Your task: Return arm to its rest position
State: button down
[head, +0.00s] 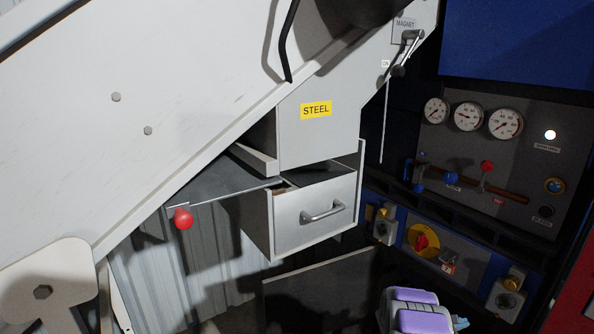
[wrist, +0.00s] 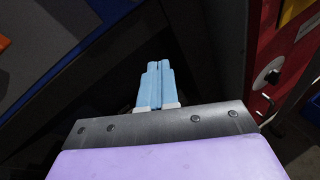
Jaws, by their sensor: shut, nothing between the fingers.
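My gripper (wrist: 159,85) shows in the wrist view with its light blue fingers together and nothing between them. In the head view, part of my arm with purple pads is at the bottom right, and a bit of the gripper (head: 460,323) shows beside it. The arm is low, in front of the blue control panel, and touches nothing that I can see.
A grey drawer (head: 290,225) under the yellow STEEL label (head: 316,110) stands partly pulled out. A red knob (head: 183,218) on a rod is left of it. Gauges (head: 468,116) and a yellow-red rotary switch (head: 422,240) are at right. A red cabinet (wrist: 285,60) is at right in the wrist view.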

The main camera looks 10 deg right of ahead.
jog(key=s+a+r+m+g+y, duration=0.2)
jog(key=s+a+r+m, duration=0.3)
jog(key=s+a+r, duration=0.4)
jog(key=s+a+r+m+g+y, duration=0.25)
jog(key=s+a+r+m, duration=0.35)
jog(key=r, duration=0.5)
jog(key=s+a+r+m+y, duration=0.1)
jog(key=s+a+y, duration=0.2)
jog(key=s+a, duration=0.4)
jog(key=s+a+r+m+t+y, duration=0.1)
jog(key=s+a+y, duration=0.3)
jog(key=a, duration=1.2)
jog(key=s+a+r+m+t+y, duration=0.1)
jog(key=s+a+r+m+y, duration=0.1)
jog(key=s+a, duration=0.7)
jog(key=a+y, duration=0.1)
jog(key=a, duration=0.2)
jog(key=shift+s+r+y, duration=0.15)
jog(key=shift+s+y, duration=0.2)
jog(key=shift+s, duration=0.05)
